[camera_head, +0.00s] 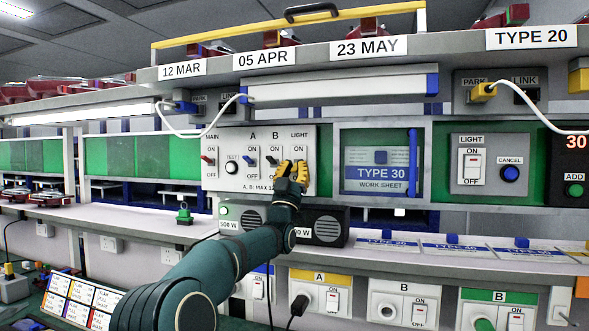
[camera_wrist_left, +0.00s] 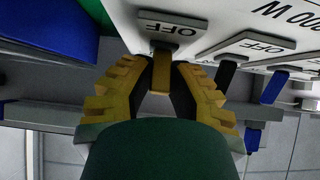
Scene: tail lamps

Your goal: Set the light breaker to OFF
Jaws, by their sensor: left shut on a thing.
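The breaker panel (camera_head: 228,183) is a light grey plate with MAIN, TEST, A, B and LIGHT marked on it. My left gripper (camera_head: 291,170) is at its right end, below the LIGHT and ON labels, and covers the light breaker in the head view. In the left wrist view, the light breaker's yellow lever (camera_wrist_left: 163,66) stands out beside an upside-down OFF label. My left gripper (camera_wrist_left: 163,80) is shut on this lever, with its yellow fingers on both sides. I cannot tell which position the lever is in. My right gripper is not in view.
The black B lever (camera_wrist_left: 225,76) and blue A lever (camera_wrist_left: 272,88) are close beside the gripper in the wrist view. The TYPE 30 work sheet frame (camera_head: 381,170) is right of the panel.

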